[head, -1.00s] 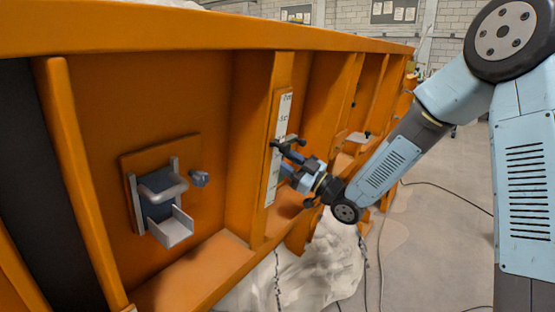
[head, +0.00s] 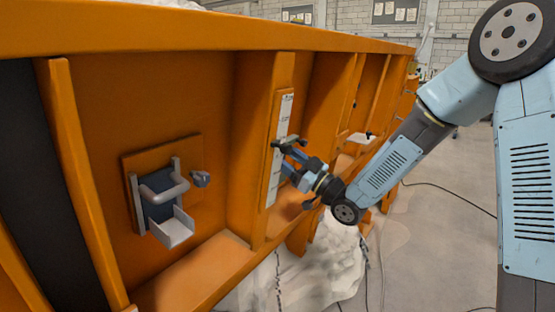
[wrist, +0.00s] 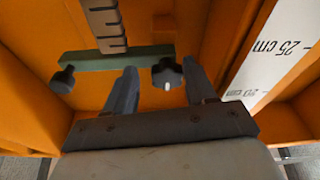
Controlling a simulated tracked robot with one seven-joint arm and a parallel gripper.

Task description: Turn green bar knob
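In the wrist view a green bar (wrist: 115,58) runs across the orange frame. A dark knob with a white mark (wrist: 167,74) sits at its right end, and another dark knob (wrist: 63,80) is at its left end. My gripper (wrist: 160,68) is open, its two fingers apart. The right-end knob appears between the fingertips in the picture, nearer the right finger. I cannot tell whether either finger touches it. In the head view my gripper (head: 285,152) is in front of the white scale (head: 285,110) on an orange post.
A ruled strip (wrist: 103,22) stands above the bar. A white centimetre scale (wrist: 268,50) is to the right. In the head view a bracket with a grey handle (head: 163,190) is on the left panel, with a small grey knob (head: 200,179) beside it. Orange posts flank my gripper.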

